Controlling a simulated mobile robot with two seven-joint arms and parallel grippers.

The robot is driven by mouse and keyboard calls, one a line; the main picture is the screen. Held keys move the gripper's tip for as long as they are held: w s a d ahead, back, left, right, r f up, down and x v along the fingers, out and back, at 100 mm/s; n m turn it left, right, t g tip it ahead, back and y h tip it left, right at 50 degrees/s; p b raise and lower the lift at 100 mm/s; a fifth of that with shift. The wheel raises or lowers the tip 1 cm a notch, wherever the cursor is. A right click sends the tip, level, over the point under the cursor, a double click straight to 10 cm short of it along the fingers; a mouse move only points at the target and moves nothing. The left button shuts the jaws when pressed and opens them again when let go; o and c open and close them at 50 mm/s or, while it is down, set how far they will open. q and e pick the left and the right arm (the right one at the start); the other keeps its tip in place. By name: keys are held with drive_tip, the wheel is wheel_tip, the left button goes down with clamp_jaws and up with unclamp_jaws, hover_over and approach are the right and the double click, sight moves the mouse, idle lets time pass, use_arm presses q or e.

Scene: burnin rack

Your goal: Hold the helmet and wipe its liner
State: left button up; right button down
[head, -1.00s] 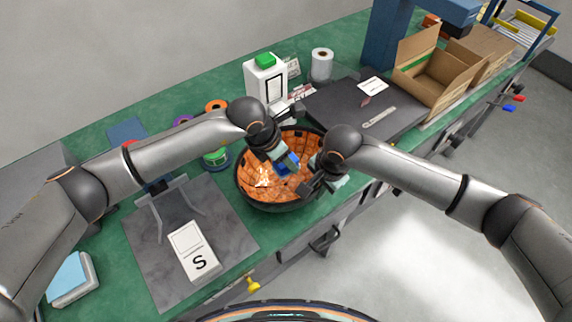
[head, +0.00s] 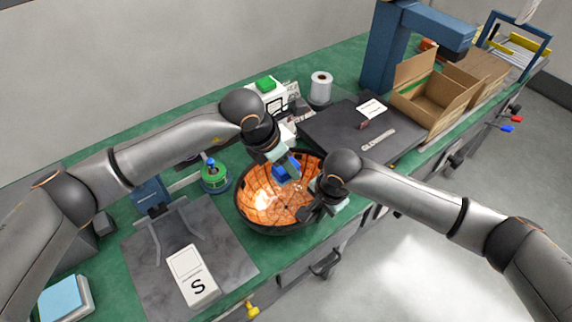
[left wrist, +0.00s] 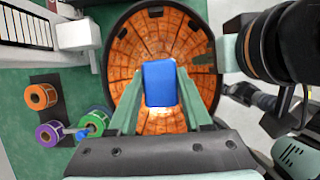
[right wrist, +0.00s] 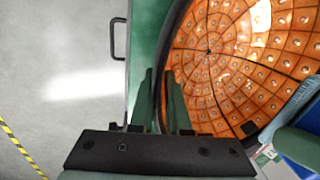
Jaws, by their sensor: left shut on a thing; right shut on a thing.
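The helmet (head: 240,212) lies open side up on the green bench, with its orange tiled liner (head: 262,197) facing up. It also shows in the left wrist view (left wrist: 122,45) and, in part, in the right wrist view (right wrist: 235,45). My left gripper (head: 281,160) is shut on a blue block (head: 285,167), held over the back of the liner. In the left wrist view the block (left wrist: 158,83) sits between both fingers. I cannot tell whether it touches the liner. My right gripper (right wrist: 158,78) is shut on the helmet's dark rim at the near right side.
Several spools, including a green one (head: 215,178), stand left.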

drive_tip(key=shift+s+d+f, duration=0.1)
drive_tip(key=shift+f, duration=0.05)
drive_tip(key=c, duration=0.8)
unclamp_jaws()
drive_tip(key=r, duration=0.4)
drive_tip(key=s+r, duration=0.1)
drive_tip(key=r, duration=0.3)
drive_tip(key=d+r, duration=0.1)
drive_tip(key=r, duration=0.3)
drive_tip(key=shift+s+d, duration=0.1)
drive_tip(key=shift+s, duration=0.1)
